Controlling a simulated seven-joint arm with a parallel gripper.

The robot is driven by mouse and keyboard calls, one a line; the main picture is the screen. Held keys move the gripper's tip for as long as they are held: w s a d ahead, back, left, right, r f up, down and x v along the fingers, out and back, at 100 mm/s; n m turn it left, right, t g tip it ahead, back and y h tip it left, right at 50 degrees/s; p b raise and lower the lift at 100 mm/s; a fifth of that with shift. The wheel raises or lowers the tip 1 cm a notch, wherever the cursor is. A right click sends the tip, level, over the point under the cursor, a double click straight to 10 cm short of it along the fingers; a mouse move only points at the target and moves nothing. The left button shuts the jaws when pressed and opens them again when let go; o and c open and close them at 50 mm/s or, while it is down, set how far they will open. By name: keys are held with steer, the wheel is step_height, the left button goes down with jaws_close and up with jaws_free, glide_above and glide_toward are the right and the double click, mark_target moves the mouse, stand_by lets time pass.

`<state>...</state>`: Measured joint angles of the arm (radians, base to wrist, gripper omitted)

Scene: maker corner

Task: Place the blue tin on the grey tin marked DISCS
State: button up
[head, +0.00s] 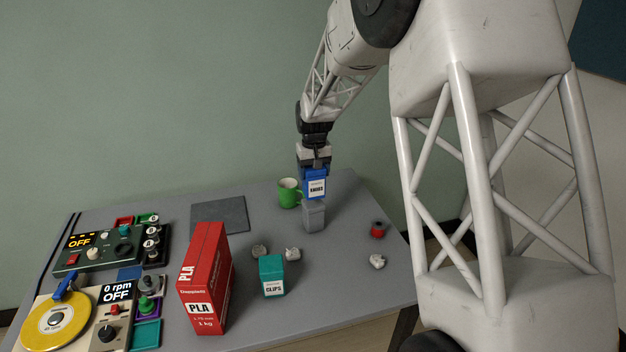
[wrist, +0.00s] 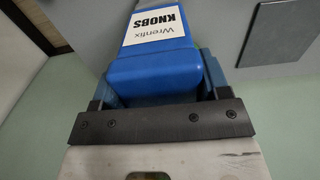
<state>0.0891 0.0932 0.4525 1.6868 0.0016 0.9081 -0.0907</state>
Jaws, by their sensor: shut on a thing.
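The blue tin (head: 315,187), with a white label reading KNOBS, is held in my gripper (head: 314,170). In the wrist view the blue tin (wrist: 152,62) fills the space between the fingers. A grey tin (head: 314,217) stands upright on the table directly below the blue tin in the head view. Its label is too small or hidden to read. The blue tin's lower edge appears at the grey tin's top; I cannot tell whether they touch.
A green mug (head: 289,194) stands close left of the grey tin. A teal CLIPS tin (head: 272,276), a red PLA box (head: 205,280) and small pale lumps lie nearer. A red and black spool (head: 378,230) is at right. A dark mat (head: 219,214) lies behind.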

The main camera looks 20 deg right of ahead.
steer(key=shift+w, duration=0.6)
steer(key=shift+f, duration=0.15)
steer(key=shift+f, duration=1.7)
steer(key=shift+f, duration=0.1)
steer(key=o, duration=1)
steer(key=shift+o, duration=0.2)
